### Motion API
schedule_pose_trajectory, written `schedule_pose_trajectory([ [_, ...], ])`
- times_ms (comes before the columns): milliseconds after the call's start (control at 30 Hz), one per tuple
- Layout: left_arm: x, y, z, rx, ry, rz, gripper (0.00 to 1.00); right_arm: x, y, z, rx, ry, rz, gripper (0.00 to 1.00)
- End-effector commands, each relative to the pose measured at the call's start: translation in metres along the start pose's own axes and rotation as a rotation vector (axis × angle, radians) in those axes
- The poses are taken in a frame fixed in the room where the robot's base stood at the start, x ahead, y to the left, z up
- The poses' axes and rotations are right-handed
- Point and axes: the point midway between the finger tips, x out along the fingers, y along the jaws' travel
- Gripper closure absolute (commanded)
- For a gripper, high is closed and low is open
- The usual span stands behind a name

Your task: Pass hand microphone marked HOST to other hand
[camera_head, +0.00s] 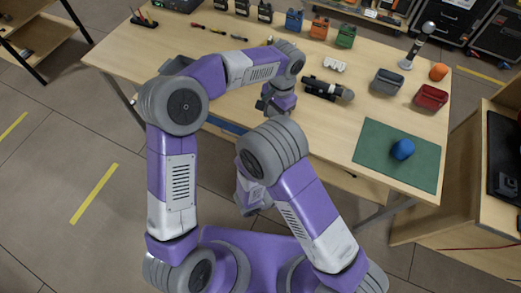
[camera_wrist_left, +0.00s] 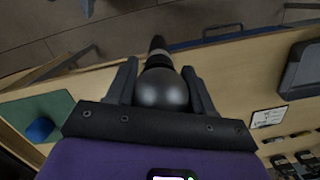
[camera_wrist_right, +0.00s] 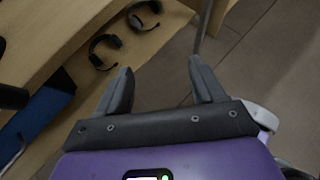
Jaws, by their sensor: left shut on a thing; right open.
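A hand microphone with a round dark grey head (camera_wrist_left: 160,90) sits between the fingers of my left gripper (camera_wrist_left: 160,76) in the left wrist view. That gripper is shut on it, and the black body points away from the wrist. No HOST marking is readable. In the head view my left gripper (camera_head: 272,106) is over the table's front edge, and I cannot make out the held microphone there. My right gripper (camera_wrist_right: 160,66) is open and empty in the right wrist view. In the head view it (camera_head: 250,194) is low, in front of the table, partly hidden by my arm.
On the table (camera_head: 150,60) are another dark microphone-like item (camera_head: 326,89) lying down, a microphone on a stand (camera_head: 419,43), a grey box (camera_head: 387,82), a red box (camera_head: 431,97) and a green mat (camera_head: 380,155) with a blue object (camera_head: 402,149). Headsets (camera_wrist_right: 105,50) lie on a wooden shelf.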

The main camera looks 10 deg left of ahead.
Motion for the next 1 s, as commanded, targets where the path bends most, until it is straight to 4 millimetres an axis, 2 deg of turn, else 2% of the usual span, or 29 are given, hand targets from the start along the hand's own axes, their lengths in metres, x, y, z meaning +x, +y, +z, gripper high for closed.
schedule_pose_trajectory([
  [33, -0.001, 0.000, 0.000, 0.000, 0.001, 0.000, 0.84, -0.011, 0.021, 0.012, -0.057, -0.091, 0.109, 0.32],
  [100, -0.001, 0.000, 0.000, 0.000, 0.001, 0.000, 0.84, -0.031, 0.050, 0.027, -0.123, -0.220, 0.257, 0.32],
  [200, -0.001, 0.000, 0.000, 0.000, 0.001, 0.000, 0.84, -0.064, 0.083, 0.042, -0.181, -0.373, 0.436, 0.32],
  [300, -0.001, 0.000, 0.000, 0.000, 0.001, 0.000, 0.84, -0.093, 0.105, 0.050, -0.210, -0.485, 0.568, 0.32],
  [400, -0.001, 0.000, 0.000, 0.000, 0.001, 0.000, 0.84, -0.114, 0.117, 0.054, -0.223, -0.555, 0.653, 0.32],
  [500, -0.001, 0.000, 0.000, 0.000, 0.001, 0.000, 0.85, -0.125, 0.123, 0.056, -0.227, -0.591, 0.696, 0.32],
  [667, -0.001, 0.000, 0.000, 0.000, 0.001, 0.000, 0.85, -0.121, 0.133, 0.062, -0.227, -0.604, 0.707, 0.32],
  [1000, -0.001, 0.000, 0.000, 0.000, 0.001, 0.000, 0.85, -0.082, 0.174, 0.090, -0.225, -0.602, 0.703, 0.32],
])
